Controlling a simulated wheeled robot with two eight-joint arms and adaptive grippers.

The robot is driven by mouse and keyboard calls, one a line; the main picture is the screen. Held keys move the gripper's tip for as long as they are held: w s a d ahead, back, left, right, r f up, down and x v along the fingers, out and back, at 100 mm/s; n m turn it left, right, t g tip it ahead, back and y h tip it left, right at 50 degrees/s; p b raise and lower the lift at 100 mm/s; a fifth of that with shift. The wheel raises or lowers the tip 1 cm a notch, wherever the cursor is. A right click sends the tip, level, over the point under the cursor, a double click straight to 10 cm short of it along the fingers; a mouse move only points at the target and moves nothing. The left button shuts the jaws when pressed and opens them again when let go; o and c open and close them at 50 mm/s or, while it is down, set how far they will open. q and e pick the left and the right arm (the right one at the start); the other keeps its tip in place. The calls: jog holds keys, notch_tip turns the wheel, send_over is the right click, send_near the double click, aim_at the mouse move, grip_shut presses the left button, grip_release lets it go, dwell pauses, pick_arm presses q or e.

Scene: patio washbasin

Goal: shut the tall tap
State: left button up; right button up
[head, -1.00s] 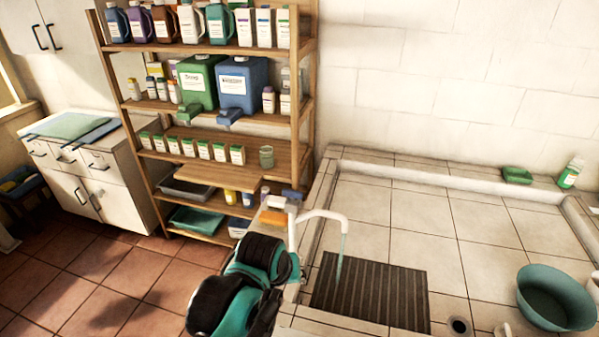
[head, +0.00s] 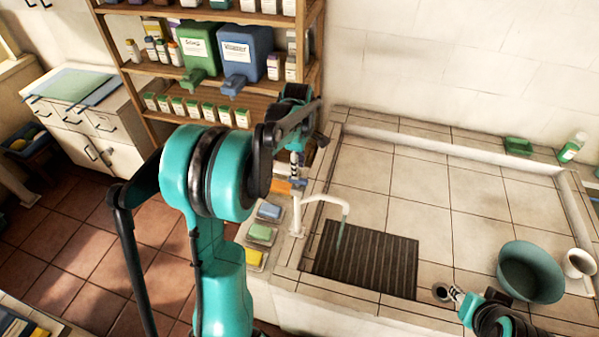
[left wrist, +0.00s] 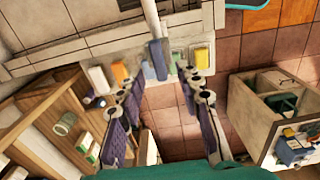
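The tall tap (head: 321,197) is white, with its spout bent over the dark slatted drain mat (head: 364,262). A thin pale teal stream (head: 339,237) falls from the spout. A blue handle (head: 298,184) tops the tap; it also shows in the left wrist view (left wrist: 158,60). My left gripper (head: 296,166) points down just above the handle and partly hides it. In the left wrist view my left gripper (left wrist: 159,82) has its purple-padded fingers apart, with the handle ahead between their tips; contact cannot be told. My right gripper (head: 455,293) shows only partly near the drain hole.
Blue (head: 269,211) and green (head: 260,232) blocks lie on small trays left of the tap. A wooden shelf (head: 318,50) with bottles stands close behind my left gripper. A teal basin (head: 530,272) and white mug (head: 580,264) sit at the right. The tiled counter's middle is clear.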

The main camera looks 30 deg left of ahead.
aim_at(298, 182)
pick_arm(q)
jog(key=f, duration=0.4)
jog(key=shift+w+a+f, duration=0.1)
jog(key=shift+w, duration=0.1)
jog(key=shift+s+f, duration=0.1)
jog(key=shift+f, duration=0.3)
grip_shut()
